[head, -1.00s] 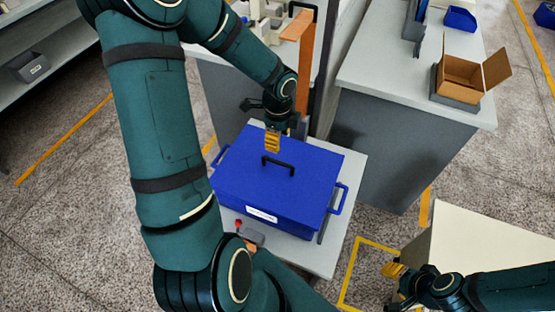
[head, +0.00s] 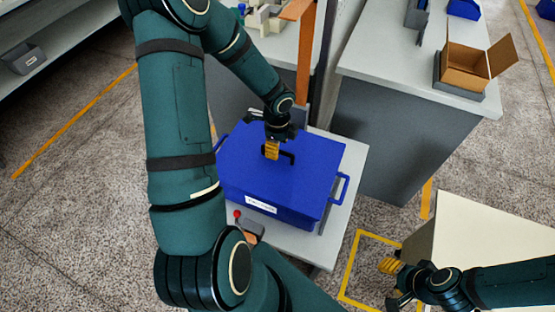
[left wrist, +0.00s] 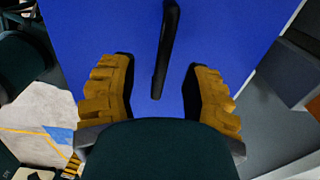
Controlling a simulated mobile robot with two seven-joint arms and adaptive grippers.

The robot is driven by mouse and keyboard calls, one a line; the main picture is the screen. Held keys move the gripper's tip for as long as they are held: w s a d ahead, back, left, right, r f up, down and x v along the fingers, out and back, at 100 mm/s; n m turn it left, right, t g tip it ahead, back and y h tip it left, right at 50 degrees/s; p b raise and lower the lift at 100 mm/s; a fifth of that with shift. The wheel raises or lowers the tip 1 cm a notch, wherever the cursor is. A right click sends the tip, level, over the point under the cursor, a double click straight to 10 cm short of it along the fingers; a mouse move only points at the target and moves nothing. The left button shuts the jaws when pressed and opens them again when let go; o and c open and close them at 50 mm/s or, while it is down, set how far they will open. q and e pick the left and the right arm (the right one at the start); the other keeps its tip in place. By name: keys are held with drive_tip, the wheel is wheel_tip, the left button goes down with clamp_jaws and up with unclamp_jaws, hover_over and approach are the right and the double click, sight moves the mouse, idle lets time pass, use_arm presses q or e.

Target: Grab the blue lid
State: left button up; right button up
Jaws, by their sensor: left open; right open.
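The blue lid (head: 315,160) lies flat on top of a blue box (head: 285,208) with side handles. A black bar handle (head: 291,157) stands on the middle of the lid. My left gripper (head: 272,150) is open above the lid, at the handle's left end in the head view. In the left wrist view, the handle (left wrist: 167,45) runs between the two yellow fingers of my left gripper (left wrist: 162,75), touching neither. Part of the handle is hidden behind the gripper in the head view. My right gripper (head: 391,282) is open and empty at the lower right, away from the box.
The box stands on a light grey cart top (head: 345,195) with a small device with a red knob (head: 245,223) at its front. A grey bench (head: 390,65) with an open cardboard box (head: 468,68) is at the right. A pale table (head: 490,235) is near my right arm.

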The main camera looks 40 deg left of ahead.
use_arm(q)
wheel_tip(320, 180, down, 3)
drive_tip(key=shift+w+a+f+b, duration=0.1)
drive_tip(key=shift+f+b, duration=0.05)
drive_tip(key=shift+b, duration=0.25)
clamp_jaws()
